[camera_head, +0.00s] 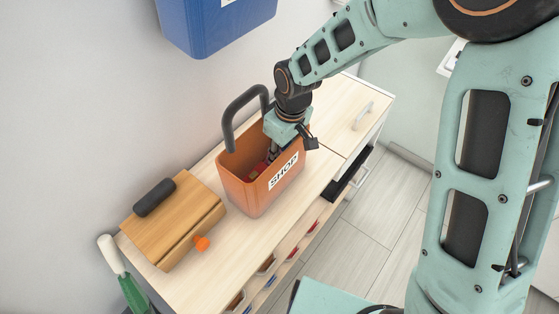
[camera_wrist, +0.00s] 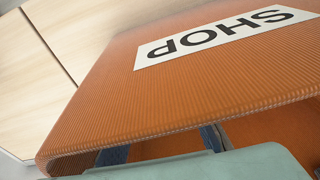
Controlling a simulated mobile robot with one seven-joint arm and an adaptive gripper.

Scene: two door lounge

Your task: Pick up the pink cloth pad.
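My gripper (camera_head: 272,155) reaches down into an orange basket (camera_head: 238,188) with a white SHOP label. Its fingertips are hidden by the basket wall, so I cannot see whether they are open or shut. A small dark red patch (camera_head: 261,168) shows inside the basket beside the gripper. I cannot tell whether it is the pink cloth pad, and no pad is clearly visible elsewhere. In the wrist view the ribbed basket wall (camera_wrist: 200,95) fills most of the picture, with only parts of my gripper at the bottom edge.
The basket stands on a light wood cabinet top (camera_head: 330,133), its dark handle (camera_head: 230,115) raised at the left. A wooden box (camera_head: 180,225) with a dark roll and an orange knob stands left. A blue bin (camera_head: 215,22) is on the wall above. Free top lies to the right.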

